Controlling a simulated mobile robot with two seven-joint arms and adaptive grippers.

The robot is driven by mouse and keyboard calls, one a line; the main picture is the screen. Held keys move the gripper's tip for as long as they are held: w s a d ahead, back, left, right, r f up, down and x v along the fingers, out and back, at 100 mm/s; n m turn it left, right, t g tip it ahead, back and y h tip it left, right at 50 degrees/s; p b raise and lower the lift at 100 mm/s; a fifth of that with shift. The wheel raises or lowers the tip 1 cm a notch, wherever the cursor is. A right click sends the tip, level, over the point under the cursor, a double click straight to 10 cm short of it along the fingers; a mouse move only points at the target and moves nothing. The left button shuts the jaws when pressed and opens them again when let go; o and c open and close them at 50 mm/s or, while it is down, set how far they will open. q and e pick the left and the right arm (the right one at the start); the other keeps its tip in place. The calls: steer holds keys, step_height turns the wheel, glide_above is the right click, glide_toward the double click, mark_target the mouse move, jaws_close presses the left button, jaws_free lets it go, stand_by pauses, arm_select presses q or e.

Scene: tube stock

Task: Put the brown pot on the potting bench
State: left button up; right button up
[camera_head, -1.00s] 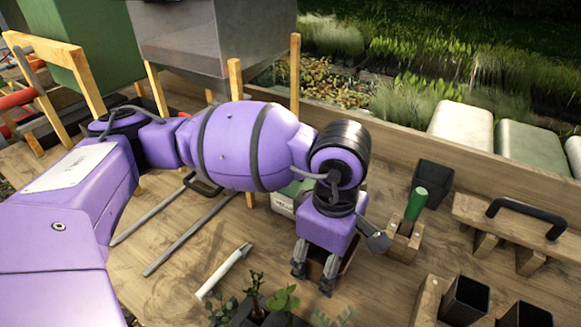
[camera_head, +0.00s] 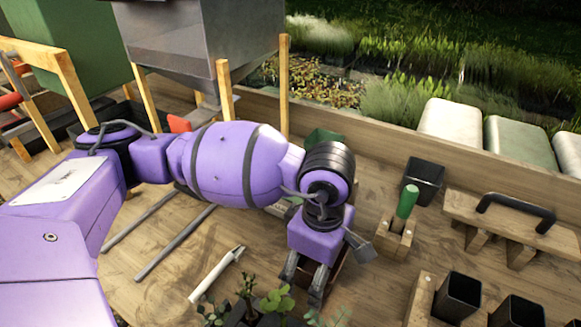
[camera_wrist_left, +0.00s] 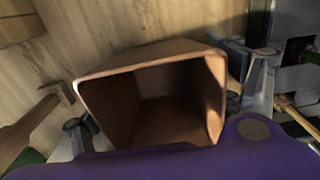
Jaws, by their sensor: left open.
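The brown pot (camera_wrist_left: 150,107) is a square, tapered, empty pot; in the left wrist view I look into its mouth. In the head view only a brown strip of it (camera_head: 336,267) shows beside my left gripper, which hides the rest. My left gripper (camera_head: 303,284) is open and points down at the pot. In the left wrist view its fingers lie on either side of the pot; I cannot tell whether they touch it. The wooden bench (camera_head: 170,265) spreads under the arm. My right gripper is not in view.
Seedlings (camera_head: 265,300) stand close in front of the gripper. A white-handled tool (camera_head: 217,275) lies left. A green-handled tool (camera_head: 407,202) in a wooden block, black pots (camera_head: 458,296) and a wooden float (camera_head: 510,218) stand right. A metal hopper (camera_head: 205,40) rises behind.

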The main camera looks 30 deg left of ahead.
arm_select(q)
steer(key=shift+r, duration=0.15)
step_height(320, 180, up, 12)
stand_by(0.4)
